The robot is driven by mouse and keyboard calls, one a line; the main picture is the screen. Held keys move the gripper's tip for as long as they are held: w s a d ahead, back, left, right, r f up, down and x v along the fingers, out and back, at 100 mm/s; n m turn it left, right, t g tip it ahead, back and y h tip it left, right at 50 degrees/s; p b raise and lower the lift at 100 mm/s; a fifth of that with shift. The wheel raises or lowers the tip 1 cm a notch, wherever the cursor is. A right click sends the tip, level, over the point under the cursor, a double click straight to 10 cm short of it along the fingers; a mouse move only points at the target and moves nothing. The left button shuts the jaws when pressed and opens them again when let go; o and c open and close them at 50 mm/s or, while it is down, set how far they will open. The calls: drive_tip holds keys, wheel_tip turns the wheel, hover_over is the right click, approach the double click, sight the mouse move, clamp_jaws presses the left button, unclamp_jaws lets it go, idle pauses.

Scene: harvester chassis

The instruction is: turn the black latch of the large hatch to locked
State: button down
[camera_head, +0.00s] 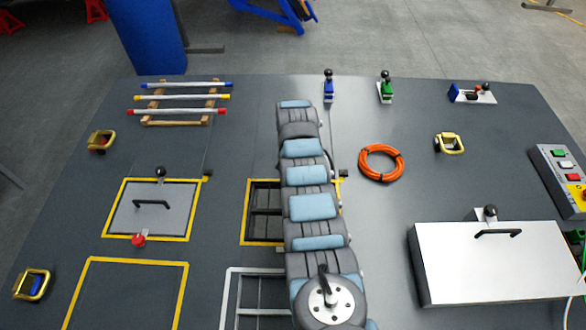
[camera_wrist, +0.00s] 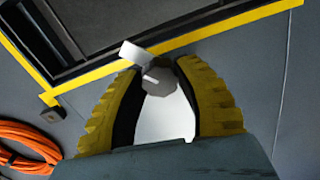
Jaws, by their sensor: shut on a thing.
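In the wrist view my gripper (camera_wrist: 160,70) has its yellow, black-lined fingers on both sides of a dark grey faceted knob (camera_wrist: 158,83). A pale tab (camera_wrist: 131,52) sticks out beside the knob, at the yellow border of an open bay. Whether this knob is the hatch latch I cannot tell for sure. In the head view my arm hides the gripper and the knob. The large silver hatch (camera_head: 490,270) at right has a black handle (camera_head: 498,233) and a black-knobbed latch (camera_head: 490,211) at its far edge. A smaller hatch (camera_head: 150,212) at left has its own black knob (camera_head: 160,172).
The yellow-bordered bay (camera_head: 246,212) lies partly under my arm. An orange hose coil (camera_head: 381,163) lies right of it. Small blue (camera_head: 328,90) and green (camera_head: 386,90) levers stand at the back. A button box (camera_head: 562,180) is at far right. A red button (camera_head: 138,240) sits at left.

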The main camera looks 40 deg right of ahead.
drive_tip(key=m, duration=0.4)
drive_tip(key=shift+a, duration=0.1)
drive_tip(key=shift+m+b, duration=0.65)
drive_tip(key=shift+m, duration=1.05)
drive_tip(key=c, duration=0.7)
unclamp_jaws()
drive_tip(key=shift+o, duration=0.2)
wheel_tip(320, 180, up, 12)
